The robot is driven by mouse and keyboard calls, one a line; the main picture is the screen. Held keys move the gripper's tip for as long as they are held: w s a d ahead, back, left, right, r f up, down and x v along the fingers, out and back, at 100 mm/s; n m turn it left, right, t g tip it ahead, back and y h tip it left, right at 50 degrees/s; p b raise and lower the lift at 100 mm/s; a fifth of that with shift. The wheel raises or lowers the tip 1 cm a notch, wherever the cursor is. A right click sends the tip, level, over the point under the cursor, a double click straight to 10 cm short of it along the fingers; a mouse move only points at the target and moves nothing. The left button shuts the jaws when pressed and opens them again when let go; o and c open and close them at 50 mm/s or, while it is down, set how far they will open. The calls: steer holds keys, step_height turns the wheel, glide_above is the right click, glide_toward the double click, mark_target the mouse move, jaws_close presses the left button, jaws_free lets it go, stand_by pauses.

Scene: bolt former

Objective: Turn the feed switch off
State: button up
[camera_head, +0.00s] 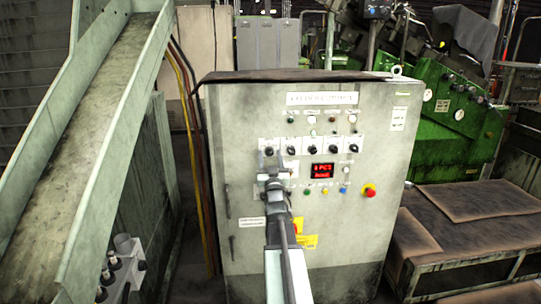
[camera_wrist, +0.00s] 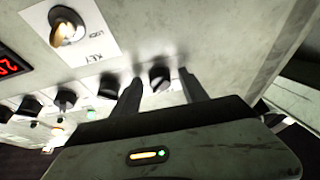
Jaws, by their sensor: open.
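The grey control cabinet (camera_head: 325,225) faces me with a row of black rotary switches across its upper front. Their labels are too small to read, so I cannot tell which is the feed switch. My gripper (camera_head: 269,163) is open in front of the left end of that row. In the wrist view, which looks turned over, one black switch knob (camera_wrist: 159,77) shows between the two dark fingers of my gripper (camera_wrist: 160,84). Whether either finger touches it I cannot tell. Another black switch (camera_wrist: 65,99) sits farther left in that row. My arm hides part of the lower left panel.
A red lit display (camera_head: 322,170), coloured buttons and a red emergency knob (camera_head: 369,190) are on the panel. In the wrist view, a larger knob (camera_wrist: 66,27) sits on a white plate. A chute (camera_head: 90,130) stands left; a green machine (camera_head: 455,120) stands right.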

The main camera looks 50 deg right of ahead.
jaws_close()
steer(key=shift+n, duration=0.3)
steer(key=n+t+y, duration=0.1)
steer(key=n, duration=0.2)
steer(key=n+y+p, duration=0.1)
steer(key=n+y, duration=0.1)
steer(key=n, duration=0.1)
steer(key=shift+s+d+r+t, duration=0.15)
steer(key=shift+s+d+t, duration=0.05)
steer(key=shift+t, duration=0.2)
steer(key=shift+n+y+p, duration=0.45)
steer(key=shift+n+y, duration=0.25)
steer(key=shift+n, duration=0.7)
steer(key=shift+n+y+p, duration=0.45)
steer(key=shift+n+y, duration=0.25)
steer(key=shift+n, duration=1)
jaws_free()
